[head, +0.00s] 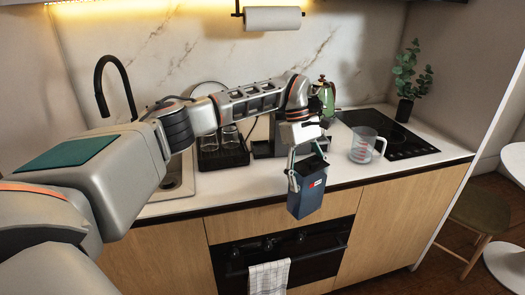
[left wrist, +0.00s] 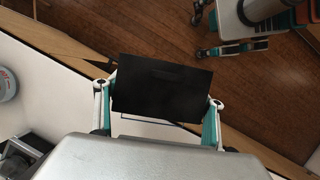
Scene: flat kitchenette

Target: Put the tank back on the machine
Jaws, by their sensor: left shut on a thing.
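The tank (head: 307,190) is a dark blue box with a red mark on its front. It hangs slightly tilted in front of the counter edge, above the floor. My left gripper (head: 308,160) is shut on its upper part from above. In the left wrist view the tank's black top (left wrist: 162,88) lies between the two fingers. The machine (head: 263,148) stands on the counter behind my left arm, which hides most of it. My right gripper (left wrist: 203,32) shows at the top right of the left wrist view, with its fingers apart and nothing between them.
A clear measuring jug (head: 363,146) stands right of the machine, beside the black hob (head: 400,140). Glasses on a black tray (head: 222,158) stand left of the machine, near the sink (head: 172,182). A towel (head: 269,277) hangs on the oven door. A plant (head: 406,85) stands at the back right.

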